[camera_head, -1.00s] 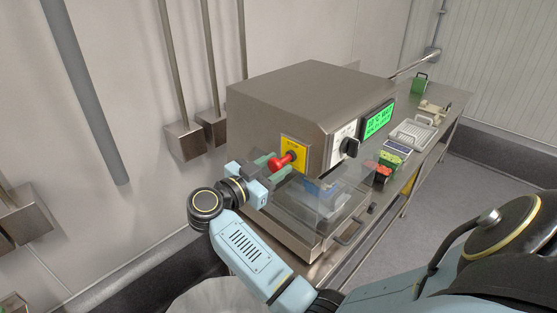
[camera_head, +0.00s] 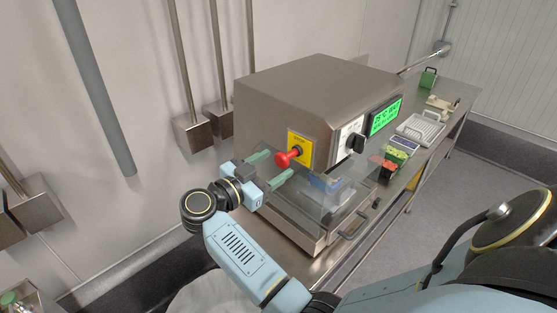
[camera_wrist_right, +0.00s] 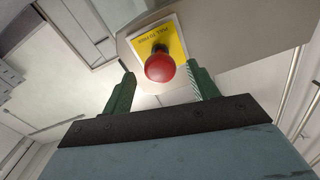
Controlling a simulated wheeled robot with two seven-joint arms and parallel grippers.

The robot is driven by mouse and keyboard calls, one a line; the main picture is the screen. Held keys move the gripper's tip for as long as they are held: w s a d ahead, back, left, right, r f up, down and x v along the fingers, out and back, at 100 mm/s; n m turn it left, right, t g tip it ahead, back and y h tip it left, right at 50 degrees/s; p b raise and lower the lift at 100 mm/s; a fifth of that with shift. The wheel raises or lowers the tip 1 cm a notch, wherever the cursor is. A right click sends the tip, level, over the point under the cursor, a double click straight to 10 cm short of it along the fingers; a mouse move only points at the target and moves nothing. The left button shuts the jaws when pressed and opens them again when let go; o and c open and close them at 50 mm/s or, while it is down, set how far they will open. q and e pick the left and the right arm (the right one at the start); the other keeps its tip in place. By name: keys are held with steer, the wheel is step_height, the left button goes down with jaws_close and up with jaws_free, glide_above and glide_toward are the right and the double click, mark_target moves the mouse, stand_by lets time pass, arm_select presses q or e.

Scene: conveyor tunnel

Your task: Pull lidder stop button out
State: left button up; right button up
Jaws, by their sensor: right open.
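The red stop button (camera_head: 284,160) is a mushroom head on a yellow plate (camera_head: 303,140) on the front of the steel lidder (camera_head: 315,95). It stands off the plate on a short stem. My right gripper (camera_head: 270,168) is open and empty just in front and left of the button, its green fingers pointing at it. In the right wrist view, the red button (camera_wrist_right: 160,67) shows beyond and between the open fingertips (camera_wrist_right: 164,84), with a visible gap to each finger. My left gripper is out of view.
A clear guard (camera_head: 320,195) covers the lidder's front opening, close to my right gripper. A black knob (camera_head: 355,144) and a green-lit screen (camera_head: 386,117) are right of the button. A white tray (camera_head: 420,129) and small items lie on the steel table.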

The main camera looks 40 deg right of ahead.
steer(key=a, duration=1)
steer(key=shift+s+a, duration=0.4)
steer(key=shift+s, duration=0.05)
